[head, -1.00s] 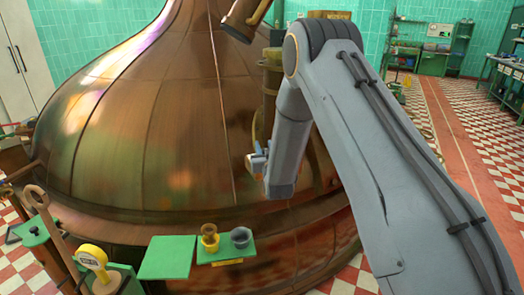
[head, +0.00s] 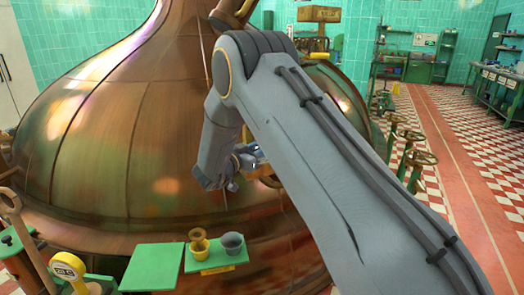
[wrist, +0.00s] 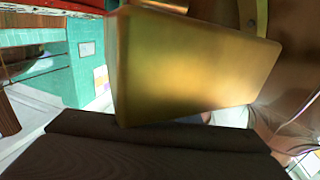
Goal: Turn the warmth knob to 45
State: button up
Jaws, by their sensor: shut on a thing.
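My gripper (head: 246,160) shows only in part behind my forearm in the head view, in front of the copper kettle (head: 100,150). In the wrist view, a dark finger of it spans the bottom. A smooth brass block (wrist: 190,65) fills the middle of that view, close against the finger. My gripper is shut on this block. I cannot tell whether the block is the warmth knob. No scale, number or pointer mark shows on it. The far side of the block and the other finger are hidden.
Valve wheels (head: 418,157) stand to the right, beside the open tiled floor (head: 470,140).

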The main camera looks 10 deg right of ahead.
aim_at(253, 150)
jog(key=shift+s+d+m+g+h+b, duration=0.1)
jog(key=shift+m+g+h+b, duration=0.2)
jog(key=shift+m+g+h, duration=0.2)
jog(key=shift+s+d+m+g+h+b, duration=0.1)
jog(key=shift+m+g+h+b, duration=0.25)
jog(key=shift+g, duration=0.25)
jog(key=shift+r, duration=0.1)
jog(key=o, duration=1)
jog(key=shift+o, duration=0.2)
jog(key=shift+s+a, duration=0.1)
jog(key=b+v, duration=0.1)
jog(key=v, duration=0.6)
jog(key=shift+s+a+b, duration=0.15)
jog(key=shift+a+b, duration=0.15)
